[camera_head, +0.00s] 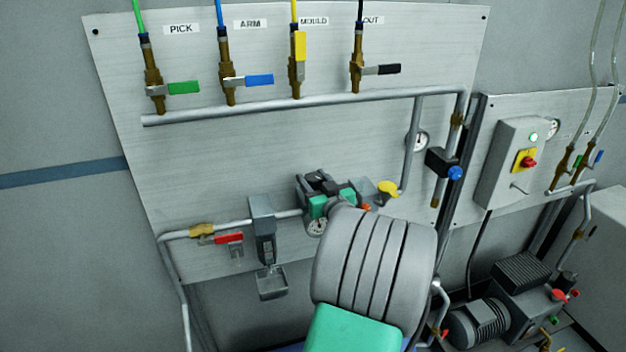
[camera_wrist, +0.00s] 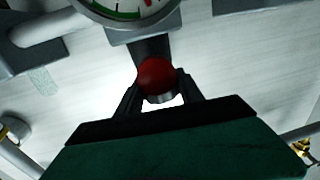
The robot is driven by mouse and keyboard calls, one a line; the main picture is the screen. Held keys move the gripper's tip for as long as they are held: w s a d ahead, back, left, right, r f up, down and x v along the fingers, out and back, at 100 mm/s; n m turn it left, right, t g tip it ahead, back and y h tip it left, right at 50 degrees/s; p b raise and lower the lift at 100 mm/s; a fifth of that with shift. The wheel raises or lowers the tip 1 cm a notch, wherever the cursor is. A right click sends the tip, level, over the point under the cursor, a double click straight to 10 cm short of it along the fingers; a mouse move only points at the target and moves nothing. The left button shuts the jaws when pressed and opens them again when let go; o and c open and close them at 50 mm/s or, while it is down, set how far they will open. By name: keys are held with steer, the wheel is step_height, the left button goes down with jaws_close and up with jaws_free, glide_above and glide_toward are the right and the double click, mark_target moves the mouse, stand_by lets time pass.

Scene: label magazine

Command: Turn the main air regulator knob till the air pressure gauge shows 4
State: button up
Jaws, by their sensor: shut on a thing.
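My gripper (camera_wrist: 158,92) is shut on a red knob (camera_wrist: 157,74), with one dark finger on each side of it in the wrist view. I take this to be the main air regulator knob. A round gauge (camera_wrist: 125,14) with a white face and a green arc sits just above the knob, cut off by the top edge. I cannot read its needle. In the head view a small gauge (camera_head: 316,227) shows at the pipe beside my arm, too small to read. There my gripper (camera_head: 322,188) is at the regulator on the panel, and my arm hides the knob.
A red-handled valve (camera_head: 228,238) and a grey unit (camera_head: 262,222) with a cup (camera_head: 271,284) below are left of my arm. A yellow knob (camera_head: 388,188) and a blue knob (camera_head: 455,173) are to the right. Valves with coloured levers line the upper pipe (camera_head: 270,106).

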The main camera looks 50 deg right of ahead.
steer(key=shift+d+f+y+b, duration=0.15)
steer(key=shift+f+y+b, duration=0.15)
steer(key=shift+b, duration=0.85)
steer(key=shift+c, duration=0.3)
steer(key=b, duration=0.2)
steer(key=n+y+b, duration=0.1)
steer(key=shift+f+t+y+b, duration=0.2)
steer(key=shift+t+y+b, duration=0.1)
steer(key=shift+t+b, duration=0.1)
steer(key=shift+r+n+y+b, duration=0.25)
steer(key=shift+n+y+b, duration=0.6)
steer(key=shift+b, duration=0.25)
steer(key=shift+r+y, duration=0.25)
steer(key=shift+y, duration=0.1)
steer(key=o, duration=1.4)
steer(key=s, duration=0.2)
steer(key=s+a+b, duration=0.1)
steer(key=s, duration=0.2)
steer(key=s+b, duration=0.1)
steer(key=s, duration=0.1)
steer(key=shift+s+a, duration=0.15)
steer(key=shift+s, duration=0.25)
